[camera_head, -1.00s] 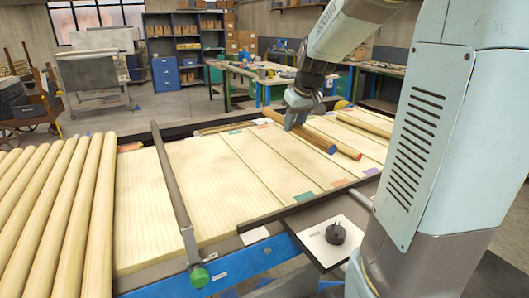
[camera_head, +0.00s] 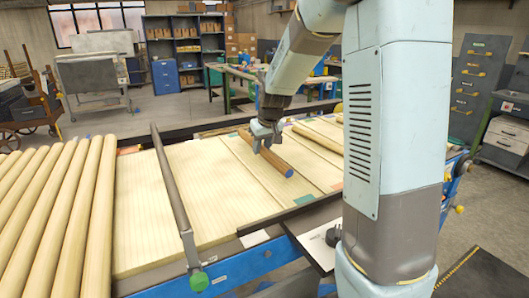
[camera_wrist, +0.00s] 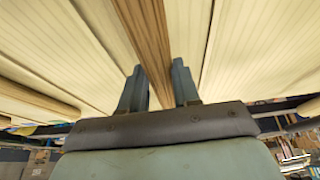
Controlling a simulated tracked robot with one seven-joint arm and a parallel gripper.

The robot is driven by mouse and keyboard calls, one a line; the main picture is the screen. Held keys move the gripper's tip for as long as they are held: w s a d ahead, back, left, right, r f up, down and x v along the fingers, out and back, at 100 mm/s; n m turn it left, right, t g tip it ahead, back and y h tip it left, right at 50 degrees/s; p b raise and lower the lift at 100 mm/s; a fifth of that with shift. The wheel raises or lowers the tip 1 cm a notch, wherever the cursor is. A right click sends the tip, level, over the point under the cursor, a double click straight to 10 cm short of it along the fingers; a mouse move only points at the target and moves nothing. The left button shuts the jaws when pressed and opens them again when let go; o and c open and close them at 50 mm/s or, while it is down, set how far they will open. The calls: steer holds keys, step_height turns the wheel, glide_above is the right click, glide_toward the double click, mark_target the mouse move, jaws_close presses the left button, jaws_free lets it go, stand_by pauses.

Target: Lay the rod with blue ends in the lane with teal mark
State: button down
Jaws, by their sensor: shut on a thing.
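My gripper (camera_head: 266,143) is shut on the brown rod with blue ends (camera_head: 280,163). The rod slants from far left to near right, its near blue end showing. In the wrist view the rod (camera_wrist: 151,40) runs between the two fingers (camera_wrist: 158,88). The lane's teal mark (camera_head: 301,199) lies at the near end of a pale lane, in front of the rod's near end. The rod is over the pale lanes around this one; its exact height above them is hard to tell. Its far end is partly behind my gripper.
A red mark (camera_head: 335,186) lies right of the teal one. A dark bar with a green knob (camera_head: 199,281) crosses the lanes at left, beside several pale rods (camera_head: 50,215). A dark rail (camera_head: 285,215) edges the near side. My arm hides the right part.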

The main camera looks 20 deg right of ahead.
steer(key=shift+f, duration=1.05)
steer(key=shift+f, duration=0.1)
steer(key=c, duration=0.8)
jaws_free()
steer(key=shift+s, duration=0.1)
steer(key=v, duration=1.1)
steer(key=shift+d+r, duration=0.15)
steer(key=shift+r, duration=0.05)
steer(key=shift+s+r, duration=0.35)
steer(key=shift+r, duration=0.1)
steer(key=s+r+m+t, duration=0.1)
steer(key=s+r+m, duration=0.1)
steer(key=s, duration=2.6)
steer(key=shift+r+h, duration=0.35)
steer(key=shift+h, duration=0.05)
